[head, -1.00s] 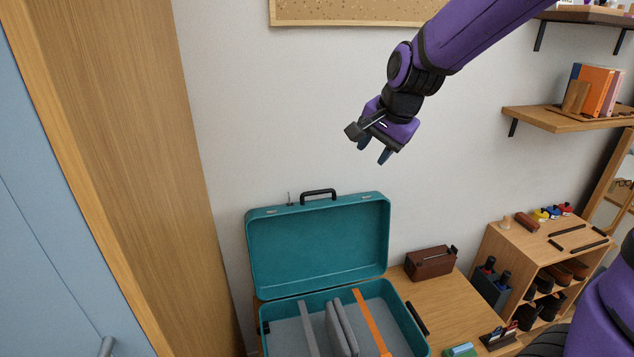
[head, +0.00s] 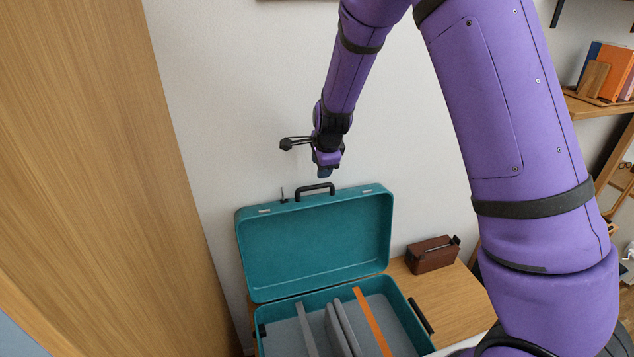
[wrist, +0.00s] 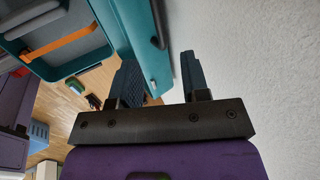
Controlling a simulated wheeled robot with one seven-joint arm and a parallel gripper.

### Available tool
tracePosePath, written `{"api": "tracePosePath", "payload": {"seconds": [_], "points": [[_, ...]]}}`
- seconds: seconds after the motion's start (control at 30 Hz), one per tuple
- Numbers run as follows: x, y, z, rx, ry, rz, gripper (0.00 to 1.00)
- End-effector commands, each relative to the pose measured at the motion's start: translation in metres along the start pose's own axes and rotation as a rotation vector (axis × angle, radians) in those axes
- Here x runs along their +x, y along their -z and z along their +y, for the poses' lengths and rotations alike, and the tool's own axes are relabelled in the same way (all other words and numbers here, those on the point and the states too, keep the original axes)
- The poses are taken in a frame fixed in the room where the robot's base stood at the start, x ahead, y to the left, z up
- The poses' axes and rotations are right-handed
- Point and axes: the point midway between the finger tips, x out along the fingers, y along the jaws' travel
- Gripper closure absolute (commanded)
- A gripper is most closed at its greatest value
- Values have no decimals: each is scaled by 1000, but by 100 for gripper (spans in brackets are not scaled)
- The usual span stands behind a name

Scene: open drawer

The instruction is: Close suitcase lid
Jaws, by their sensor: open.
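The teal suitcase stands open on a wooden desk in the head view. Its lid (head: 315,243) is raised, leaning back toward the wall, with a black handle (head: 314,190) on its top edge. The base (head: 407,322) holds grey contents and an orange strap (head: 371,320). My gripper (head: 325,172) is above the lid's top edge near the handle, apart from it in the head view. In the wrist view my gripper (wrist: 160,82) has its two fingers spread, with the lid (wrist: 140,40) close by its fingertips. Whether it touches the lid I cannot tell.
A brown box (head: 432,255) sits on the desk (head: 455,300) right of the suitcase. A tall wooden panel (head: 120,150) stands at the left. The white wall (head: 240,100) is close behind the lid. A shelf with books (head: 605,75) is at the right.

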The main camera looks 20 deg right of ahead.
Motion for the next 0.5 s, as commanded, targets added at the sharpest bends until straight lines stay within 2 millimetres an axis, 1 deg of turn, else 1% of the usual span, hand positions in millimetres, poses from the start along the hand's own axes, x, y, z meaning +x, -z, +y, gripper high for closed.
{"api": "tracePosePath", "payload": {"seconds": [0.03, 0.3, 0.5], "points": [[9, 1, 1, 1, -5, 1, 58], [56, 1, 2, 0, -5, 1, 58], [81, 1, 1, -1, -4, 0, 58]]}}
